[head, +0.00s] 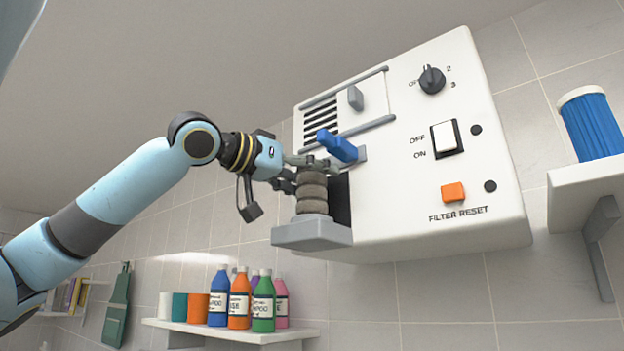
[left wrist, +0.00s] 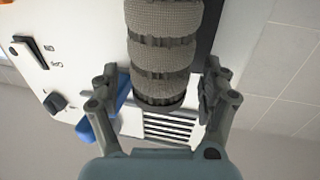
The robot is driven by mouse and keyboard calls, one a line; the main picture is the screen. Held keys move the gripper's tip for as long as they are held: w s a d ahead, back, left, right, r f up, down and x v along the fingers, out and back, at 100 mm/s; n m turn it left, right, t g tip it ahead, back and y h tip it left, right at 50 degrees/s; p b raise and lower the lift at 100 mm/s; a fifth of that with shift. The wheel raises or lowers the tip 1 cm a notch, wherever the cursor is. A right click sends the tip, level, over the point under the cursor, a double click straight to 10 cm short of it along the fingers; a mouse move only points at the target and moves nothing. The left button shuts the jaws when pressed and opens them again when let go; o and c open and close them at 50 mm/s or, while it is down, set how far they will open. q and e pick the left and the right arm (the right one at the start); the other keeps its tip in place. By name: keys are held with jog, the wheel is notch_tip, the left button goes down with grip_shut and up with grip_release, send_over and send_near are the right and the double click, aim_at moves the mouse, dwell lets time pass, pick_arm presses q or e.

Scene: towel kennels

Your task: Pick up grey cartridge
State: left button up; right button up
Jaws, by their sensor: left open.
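The grey cartridge (head: 312,192) is a ribbed, banded cylinder standing upright on a small grey ledge (head: 311,233) at the left side of the white filter unit (head: 440,190). In the left wrist view the cartridge (left wrist: 165,50) shows large, with a mesh surface and dark bands. My left gripper (head: 297,172) is at the cartridge's upper part. In the left wrist view its open fingers (left wrist: 161,88) stand on either side of the cartridge, with a visible gap on each side. My right gripper is not in view.
A blue lever (head: 337,146) juts out close beside my left gripper. The unit's face carries a dial (head: 432,80), a rocker switch (head: 446,137) and an orange button (head: 453,193). A shelf (head: 230,333) with several bottles hangs below. Another shelf (head: 585,190) is at right.

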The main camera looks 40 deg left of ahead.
pick_arm(q)
jog(key=shift+w, duration=0.4)
jog(key=shift+s, duration=0.1)
jog(key=c, duration=1.3)
jog(key=shift+c, duration=0.2)
